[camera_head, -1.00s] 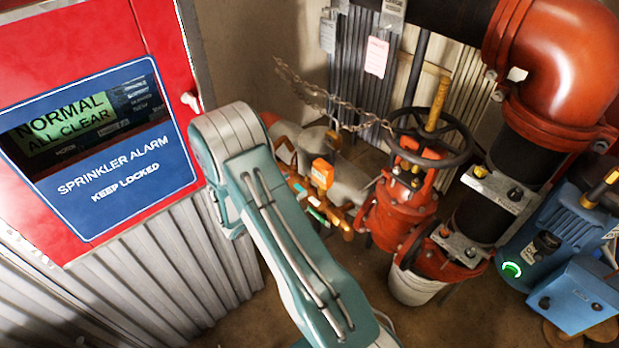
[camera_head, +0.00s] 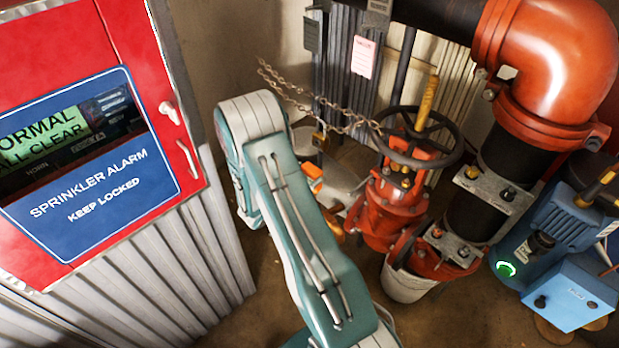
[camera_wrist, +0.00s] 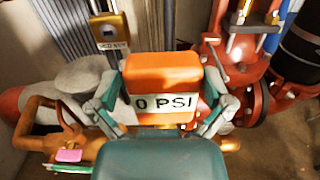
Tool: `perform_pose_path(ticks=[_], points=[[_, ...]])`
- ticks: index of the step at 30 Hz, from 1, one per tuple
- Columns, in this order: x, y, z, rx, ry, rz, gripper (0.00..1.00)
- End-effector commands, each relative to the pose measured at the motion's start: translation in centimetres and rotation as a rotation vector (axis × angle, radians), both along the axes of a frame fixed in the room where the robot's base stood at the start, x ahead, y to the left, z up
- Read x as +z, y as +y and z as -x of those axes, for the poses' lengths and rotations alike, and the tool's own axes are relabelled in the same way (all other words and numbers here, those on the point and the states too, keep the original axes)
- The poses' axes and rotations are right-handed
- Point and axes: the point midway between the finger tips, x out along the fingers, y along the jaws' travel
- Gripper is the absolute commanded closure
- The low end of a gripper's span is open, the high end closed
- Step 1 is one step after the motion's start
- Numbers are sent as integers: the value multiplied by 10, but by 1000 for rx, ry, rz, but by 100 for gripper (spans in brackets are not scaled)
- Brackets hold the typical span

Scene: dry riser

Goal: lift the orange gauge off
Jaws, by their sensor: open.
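The orange gauge (camera_wrist: 163,72), a boxy piece with a pale plate reading "0 PSI", stands upright in the middle of the wrist view. My gripper (camera_wrist: 163,108) is open, with one finger at the left side of the gauge and one at the right. I cannot tell whether the fingers touch it. My green palm hides what is below the gauge. In the head view only a bit of the gauge (camera_head: 313,170) shows beside my arm, which hides my gripper there.
Brass pipework (camera_wrist: 40,125) with a pink tag (camera_wrist: 68,155) is at the left. A brass padlock (camera_wrist: 110,30) hangs behind. A red valve (camera_head: 388,205) with a dark handwheel, a chain (camera_head: 300,100), a blue pump (camera_head: 555,240) and a red alarm cabinet (camera_head: 75,130) stand around.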

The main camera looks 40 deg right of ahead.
Motion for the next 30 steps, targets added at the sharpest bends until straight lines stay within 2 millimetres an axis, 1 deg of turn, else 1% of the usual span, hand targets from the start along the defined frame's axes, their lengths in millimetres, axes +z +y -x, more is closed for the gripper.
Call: perform_pose_path(ticks=[5,8,9,14,15,17,22,26,30], points=[[-1,-2,0,0,0,-2,0],[0,0,0,0,0,0,40],[0,0,0,-1,1,0,57],[1,1,0,-1,0,2,56],[1,1,0,0,0,2,64],[1,1,0,0,0,1,66],[4,0,0,0,-2,1,66],[15,0,0,0,-2,1,66],[35,1,0,0,-4,1,66]])
